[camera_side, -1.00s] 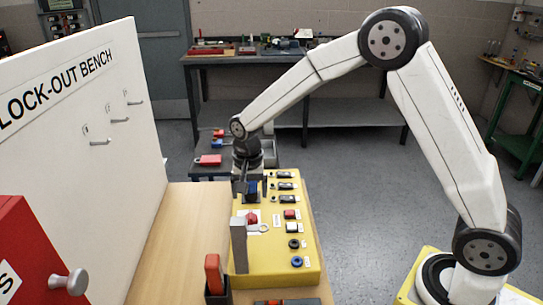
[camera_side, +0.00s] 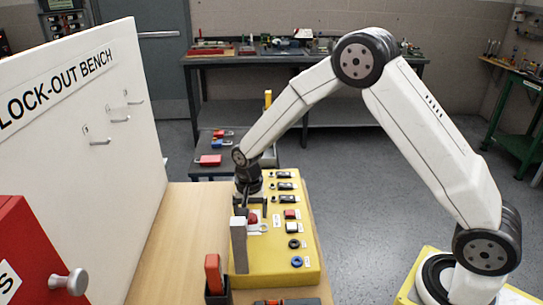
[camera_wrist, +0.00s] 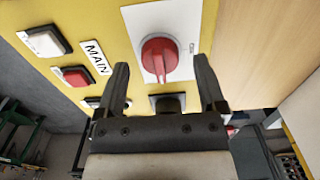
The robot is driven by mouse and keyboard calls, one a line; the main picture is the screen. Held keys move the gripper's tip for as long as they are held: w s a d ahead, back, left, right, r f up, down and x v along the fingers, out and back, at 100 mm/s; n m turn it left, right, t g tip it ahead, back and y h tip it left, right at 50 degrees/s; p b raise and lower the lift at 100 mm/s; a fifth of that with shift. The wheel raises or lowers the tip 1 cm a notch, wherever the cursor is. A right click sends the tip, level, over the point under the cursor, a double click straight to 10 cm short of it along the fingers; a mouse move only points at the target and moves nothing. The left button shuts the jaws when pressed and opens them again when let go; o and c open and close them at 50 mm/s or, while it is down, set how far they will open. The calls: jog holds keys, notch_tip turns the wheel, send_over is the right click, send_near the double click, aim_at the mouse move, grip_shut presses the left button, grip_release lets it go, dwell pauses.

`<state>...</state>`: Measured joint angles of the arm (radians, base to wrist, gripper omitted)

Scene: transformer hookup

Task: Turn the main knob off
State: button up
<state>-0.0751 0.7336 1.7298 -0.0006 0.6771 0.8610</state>
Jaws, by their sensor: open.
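The main knob is a red round rotary knob (camera_wrist: 160,60) on a white plate, with a MAIN label (camera_wrist: 96,57) beside it. A pale line on its grip points toward the lower edge in the wrist view. In the side view the red knob (camera_side: 253,217) shows partly behind my gripper. My gripper (camera_wrist: 163,68) is open and empty. Its two fingers point toward the panel, one on each side of the knob's near part in the wrist view. In the side view my gripper (camera_side: 243,208) is low over the yellow panel (camera_side: 262,262). Contact cannot be told.
A grey upright post (camera_side: 239,245) stands close to my gripper at the panel's left edge. Switches and buttons line the panel's right side, including a blue ring (camera_side: 297,262). A red-handled item (camera_side: 213,275) stands in front. The white LOCK-OUT BENCH board (camera_side: 75,150) rises at left.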

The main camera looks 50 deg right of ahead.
jog(key=shift+f, duration=0.4)
grip_shut()
